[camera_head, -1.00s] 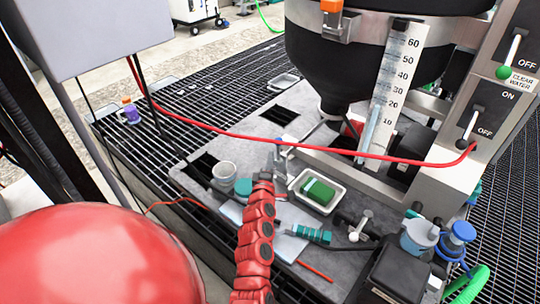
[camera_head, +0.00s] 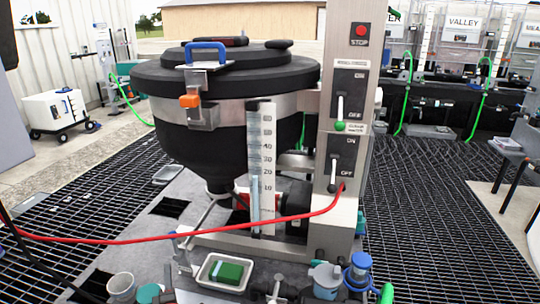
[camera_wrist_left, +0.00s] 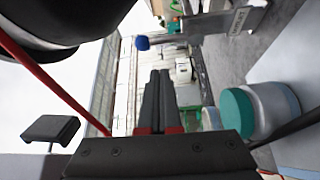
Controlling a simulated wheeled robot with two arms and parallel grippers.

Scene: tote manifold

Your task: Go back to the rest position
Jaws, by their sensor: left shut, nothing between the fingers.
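My left gripper (camera_wrist_left: 159,98) shows in the left wrist view. Its two black fingers lie together, shut and empty, pointing away from the camera. In that view a jar with a teal lid (camera_wrist_left: 237,112) stands to the right of the fingers, apart from them. A blue knob (camera_wrist_left: 142,43) is beyond the fingertips. In the head view I cannot clearly make out the left gripper at the bottom edge. My right gripper is in neither current view.
A black tank (camera_head: 215,125) with a clear gauge (camera_head: 261,165) stands mid-scene beside a metal switch panel (camera_head: 345,130). A red hose (camera_head: 120,241) crosses in front. A tray (camera_head: 203,271) holds a green sponge (camera_head: 226,271). A white cup (camera_head: 121,285) stands front left. Open grating (camera_head: 440,215) lies right.

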